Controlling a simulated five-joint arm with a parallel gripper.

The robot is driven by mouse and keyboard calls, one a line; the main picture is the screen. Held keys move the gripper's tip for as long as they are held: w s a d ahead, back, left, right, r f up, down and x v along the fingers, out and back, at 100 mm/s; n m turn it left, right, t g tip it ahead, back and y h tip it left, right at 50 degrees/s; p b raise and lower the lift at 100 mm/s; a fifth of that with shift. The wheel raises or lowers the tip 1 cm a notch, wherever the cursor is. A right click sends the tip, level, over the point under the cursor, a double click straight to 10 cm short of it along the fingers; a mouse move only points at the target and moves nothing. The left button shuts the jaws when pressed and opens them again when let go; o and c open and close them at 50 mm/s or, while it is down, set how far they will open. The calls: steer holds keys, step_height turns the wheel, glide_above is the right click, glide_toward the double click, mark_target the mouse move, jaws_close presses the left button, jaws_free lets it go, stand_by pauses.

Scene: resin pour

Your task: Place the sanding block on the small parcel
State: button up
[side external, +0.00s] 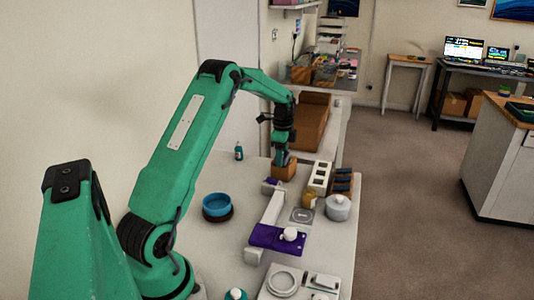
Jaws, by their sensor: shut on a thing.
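The small parcel (285,172), a brown box, sits near the far end of the white table. My gripper (282,160) points down directly over it, with its fingertips at or just above the top of the parcel. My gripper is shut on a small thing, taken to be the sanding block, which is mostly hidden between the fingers. I cannot tell whether it touches the parcel.
A white slotted rack (319,178) and a dark tray with blue bars (342,182) stand right of the parcel. A small bottle (239,152) stands left.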

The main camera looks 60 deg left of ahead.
steer(key=shift+f, duration=0.1)
steer(key=o, duration=1.1)
step_height(320, 180, up, 12)
steer(key=shift+r, duration=0.1)
stand_by(0.8)
